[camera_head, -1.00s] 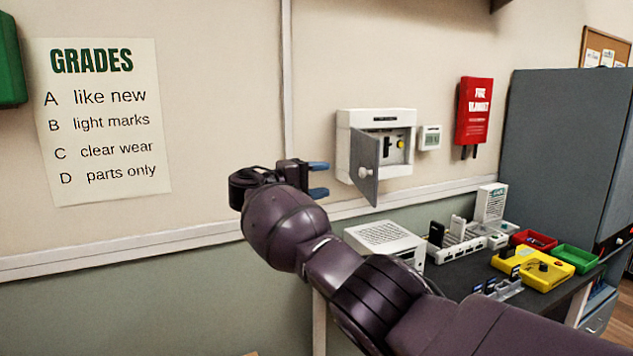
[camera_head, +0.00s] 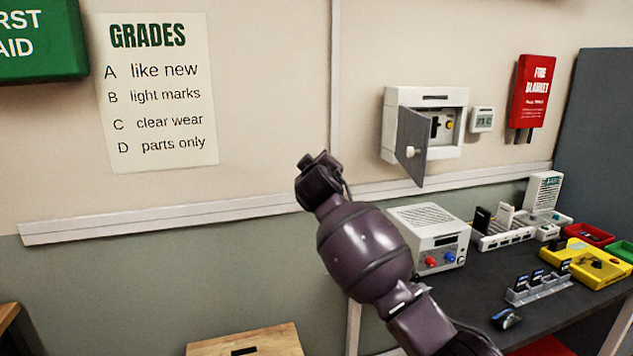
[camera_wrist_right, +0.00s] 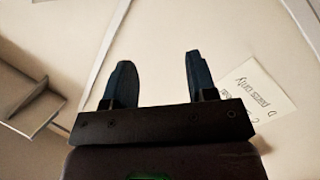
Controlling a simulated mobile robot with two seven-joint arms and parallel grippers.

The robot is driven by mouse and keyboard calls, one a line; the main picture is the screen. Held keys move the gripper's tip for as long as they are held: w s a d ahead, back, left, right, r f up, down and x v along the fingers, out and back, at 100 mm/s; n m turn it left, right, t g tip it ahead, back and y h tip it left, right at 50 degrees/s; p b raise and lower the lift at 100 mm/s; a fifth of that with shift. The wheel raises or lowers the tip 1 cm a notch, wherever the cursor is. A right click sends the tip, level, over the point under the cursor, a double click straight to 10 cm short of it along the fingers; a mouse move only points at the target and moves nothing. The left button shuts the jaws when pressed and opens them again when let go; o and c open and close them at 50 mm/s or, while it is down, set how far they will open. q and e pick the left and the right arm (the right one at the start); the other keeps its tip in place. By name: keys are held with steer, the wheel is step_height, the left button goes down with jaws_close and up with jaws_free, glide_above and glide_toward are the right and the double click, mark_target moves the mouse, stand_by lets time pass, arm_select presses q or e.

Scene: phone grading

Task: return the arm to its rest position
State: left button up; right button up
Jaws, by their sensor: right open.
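My right arm (camera_head: 365,250) comes in from the lower right and reaches up in front of the wall, bent upward. Its gripper end points up and away, and its fingers are hidden in the head view. In the right wrist view my right gripper (camera_wrist_right: 158,62) is open, with two dark blue fingers apart and nothing between them. The grades poster (camera_wrist_right: 262,88) shows beyond the fingers at the right. My left gripper is not in view.
A wall box (camera_head: 425,95) with its grey door (camera_head: 411,145) ajar is right of the arm. A dark table (camera_head: 480,285) holds a white power unit (camera_head: 432,220), a card rack (camera_head: 538,287) and a yellow tray (camera_head: 590,262). A wooden stool (camera_head: 245,342) stands below left.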

steer(key=s+d+f+m+y, duration=0.2)
steer(key=s+d+f, duration=0.6)
steer(key=f, duration=0.4)
steer(key=s+d+f+m+y, duration=0.2)
steer(key=s+d+f, duration=0.4)
steer(key=s+f, duration=0.45)
steer(key=s+d+f+m+g+h, duration=0.1)
steer(key=s+d+f, duration=0.3)
steer(key=s+f, duration=0.4)
steer(key=s+d+f+m+g+h, duration=0.1)
steer(key=s+d+f+g, duration=0.2)
steer(key=s+f, duration=0.4)
steer(key=s+d+f+m+g+h, duration=0.1)
steer(key=s+d+f, duration=0.5)
steer(key=s, duration=1.1)
step_height(320, 180, down, 3)
steer(key=shift+s+r+m+g+h, duration=0.15)
steer(key=shift+s+m+g+h, duration=0.25)
steer(key=shift+m+h, duration=0.2)
steer(key=shift+w, duration=0.1)
